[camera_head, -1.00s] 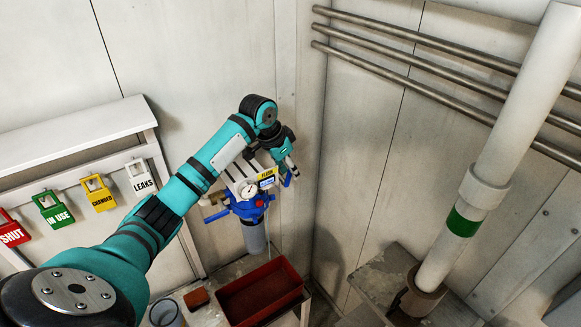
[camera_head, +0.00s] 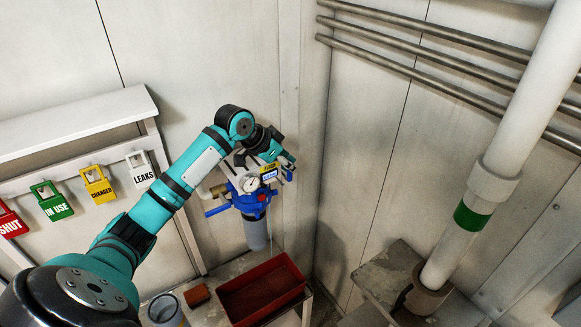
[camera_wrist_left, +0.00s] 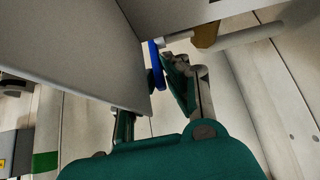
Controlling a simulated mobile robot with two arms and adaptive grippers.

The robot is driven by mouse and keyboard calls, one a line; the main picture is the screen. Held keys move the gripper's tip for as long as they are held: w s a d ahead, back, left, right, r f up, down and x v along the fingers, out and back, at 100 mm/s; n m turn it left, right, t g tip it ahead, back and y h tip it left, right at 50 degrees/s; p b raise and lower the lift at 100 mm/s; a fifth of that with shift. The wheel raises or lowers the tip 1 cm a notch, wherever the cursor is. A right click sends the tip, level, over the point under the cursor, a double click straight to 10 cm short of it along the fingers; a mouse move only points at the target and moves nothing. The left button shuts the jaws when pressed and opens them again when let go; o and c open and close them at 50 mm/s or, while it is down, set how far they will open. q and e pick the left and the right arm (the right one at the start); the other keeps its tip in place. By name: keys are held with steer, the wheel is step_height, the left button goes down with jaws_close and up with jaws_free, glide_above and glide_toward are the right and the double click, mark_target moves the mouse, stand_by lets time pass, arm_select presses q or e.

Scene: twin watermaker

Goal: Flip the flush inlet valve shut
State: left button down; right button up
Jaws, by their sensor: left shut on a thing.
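The blue filter unit (camera_head: 254,206) hangs on the wall with a round gauge (camera_head: 250,184) and a yellow-topped flush label (camera_head: 268,167). My left gripper (camera_head: 287,166) is at the unit's upper right side. In the left wrist view the left gripper (camera_wrist_left: 152,100) has a blue valve handle (camera_wrist_left: 157,66) between its fingers, beside a grey plate, and is shut on it. In the head view that handle is mostly hidden by the gripper. A second blue handle (camera_head: 217,210) sticks out to the left of the unit. My right gripper is not in view.
A red tray (camera_head: 262,290) and a grey cup (camera_head: 164,309) stand below the unit. Coloured tags, including a green one (camera_head: 51,201), hang from a rail at left. A white pipe (camera_head: 510,150) stands at right. The wall corner is close to the unit's right.

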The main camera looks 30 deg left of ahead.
arm_select(q)
steer(key=c, duration=1.4)
jaws_free()
steer(key=shift+r, duration=0.1)
steer(key=v, duration=0.7)
steer(key=shift+s+a+r, duration=0.1)
steer(key=shift+s, duration=0.05)
